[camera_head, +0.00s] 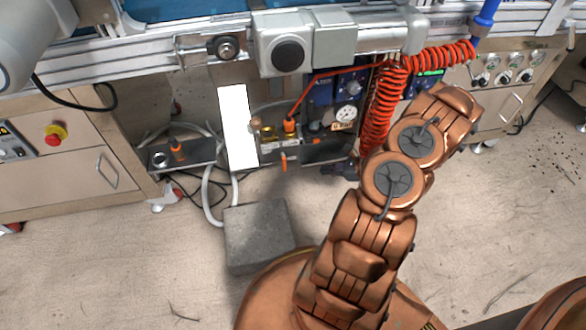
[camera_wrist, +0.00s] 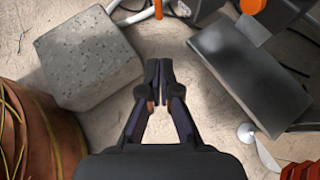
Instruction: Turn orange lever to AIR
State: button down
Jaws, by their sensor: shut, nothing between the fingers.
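A small orange lever (camera_head: 284,162) hangs at the front of the valve assembly under the machine. An orange piece at the top edge of the wrist view (camera_wrist: 158,9) looks like the same lever, mostly cut off. A second orange handle (camera_head: 177,148) stands on a dark plate further left, and an orange knob (camera_head: 290,126) sits on the valve assembly. No AIR label is readable. My gripper (camera_wrist: 159,66) is shut and empty, its fingertips together, apart from the lever and pointing toward it. In the head view it is largely hidden behind my copper arm.
A grey concrete block (camera_head: 258,236) stands on the floor, left of my gripper in the wrist view (camera_wrist: 87,55). A dark plate (camera_wrist: 240,70) lies close on the right. Red coiled hose (camera_head: 378,110) and a pressure gauge (camera_head: 346,114) are near my arm. Open floor lies in front.

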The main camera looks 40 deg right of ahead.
aim_at(284, 162)
jog(key=shift+f, duration=0.1)
jog(key=w+r+b+x, duration=0.1)
jog(key=b+x, duration=0.4)
jog(key=x, duration=0.8)
jog(key=shift+a+r, duration=0.35)
jog(key=shift+a, duration=0.1)
jog(key=shift+w, duration=0.1)
jog(key=shift+a+f+t+y+p, duration=0.1)
jog(key=shift+t+y+p, duration=0.2)
jog(key=shift+y+p, duration=0.1)
